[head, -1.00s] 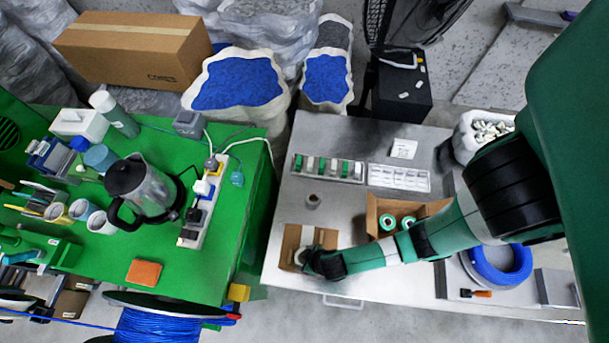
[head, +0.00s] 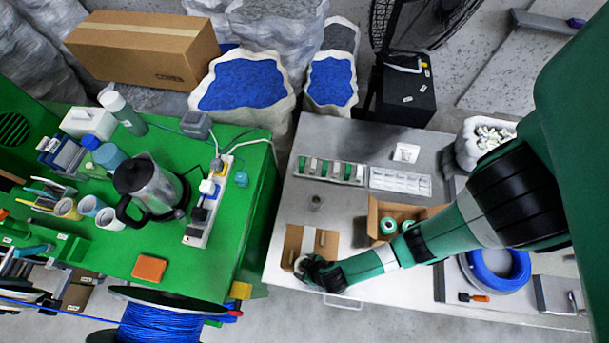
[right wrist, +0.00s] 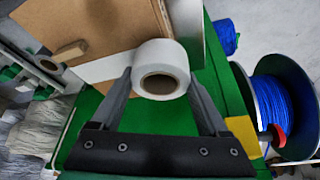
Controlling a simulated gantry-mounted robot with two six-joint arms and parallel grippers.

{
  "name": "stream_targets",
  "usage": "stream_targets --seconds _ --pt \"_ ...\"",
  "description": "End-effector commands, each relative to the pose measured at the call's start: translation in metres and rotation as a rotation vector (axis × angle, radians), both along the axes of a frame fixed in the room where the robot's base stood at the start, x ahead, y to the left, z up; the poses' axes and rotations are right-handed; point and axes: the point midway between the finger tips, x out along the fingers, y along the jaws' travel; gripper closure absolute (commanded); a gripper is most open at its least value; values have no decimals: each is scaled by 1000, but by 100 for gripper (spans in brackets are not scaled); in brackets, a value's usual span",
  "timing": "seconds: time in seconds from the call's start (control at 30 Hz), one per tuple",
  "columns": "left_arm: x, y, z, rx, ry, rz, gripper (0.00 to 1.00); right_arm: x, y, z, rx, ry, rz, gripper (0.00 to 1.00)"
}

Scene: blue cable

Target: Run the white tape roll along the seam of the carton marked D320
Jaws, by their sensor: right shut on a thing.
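The small brown carton (head: 291,240) lies near the front left of the grey table in the head view, with a pale strip across its top. In the right wrist view its brown face (right wrist: 85,25) fills the upper left. I cannot read a D320 mark on it. My right gripper (head: 304,264) is at the carton's front edge. It is shut on the white tape roll (right wrist: 160,56), whose brown core faces the wrist camera. The roll is against or very close to the carton; contact is not clear. My left gripper is not in view.
An open box (head: 373,217) with green-and-white rolls stands right of the carton. A small grey roll (head: 316,202) stands behind it. A blue cable coil (head: 498,270) lies at the right. The green bench (head: 110,245) stands left across a gap.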

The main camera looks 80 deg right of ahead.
Motion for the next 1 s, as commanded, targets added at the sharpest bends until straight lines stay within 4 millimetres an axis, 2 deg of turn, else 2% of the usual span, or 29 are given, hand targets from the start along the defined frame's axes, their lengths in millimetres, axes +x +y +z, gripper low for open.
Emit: stream_targets --seconds 0.03,0.1,0.6,0.9,1.0 --pt "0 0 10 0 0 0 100 0 0 10 0 0 0 78" --pt "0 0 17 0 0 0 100 0 0 17 0 0 0 78" --pt "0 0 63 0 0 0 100 0 0 63 0 0 0 78" --pt "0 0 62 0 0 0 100 0 0 62 0 0 0 78" --pt "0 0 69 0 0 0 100 0 0 69 1 -1 0 78"
